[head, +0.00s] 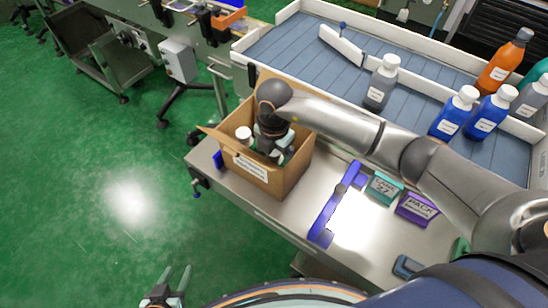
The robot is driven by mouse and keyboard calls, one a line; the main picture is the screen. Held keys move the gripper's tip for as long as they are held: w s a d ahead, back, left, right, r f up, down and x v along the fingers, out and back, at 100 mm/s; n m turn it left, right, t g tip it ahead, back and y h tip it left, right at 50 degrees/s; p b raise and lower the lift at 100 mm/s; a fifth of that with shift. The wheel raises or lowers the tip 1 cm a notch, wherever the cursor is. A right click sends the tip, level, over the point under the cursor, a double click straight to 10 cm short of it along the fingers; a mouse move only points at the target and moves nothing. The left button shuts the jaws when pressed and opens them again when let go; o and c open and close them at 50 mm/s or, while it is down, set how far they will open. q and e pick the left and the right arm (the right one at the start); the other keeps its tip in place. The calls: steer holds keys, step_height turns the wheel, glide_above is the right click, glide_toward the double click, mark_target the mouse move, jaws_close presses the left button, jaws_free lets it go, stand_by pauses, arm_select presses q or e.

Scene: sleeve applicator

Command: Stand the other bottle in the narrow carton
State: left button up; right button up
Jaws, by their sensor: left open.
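An open brown cardboard carton (262,178) with a white label stands at the left end of the steel bench. A white bottle cap (243,133) shows inside it at the left. My right arm reaches across from the right and down into the carton. Its gripper (275,148) is inside, beside the capped bottle. Its fingertips are hidden, and I cannot tell whether they hold a bottle. My left gripper (177,277) is open and empty at the bottom edge, over the green floor and away from the bench.
On the grey roller tray (300,50) stand a grey bottle (378,88), an orange bottle (503,62), two blue bottles (455,115) and others at right. A blue bar (335,203), a teal box (383,188) and a purple box (416,208) lie on the bench.

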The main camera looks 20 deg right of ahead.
steer(key=shift+r, duration=0.1)
step_height(320, 180, up, 13)
steer(key=shift+r, duration=0.1)
stand_by(0.5)
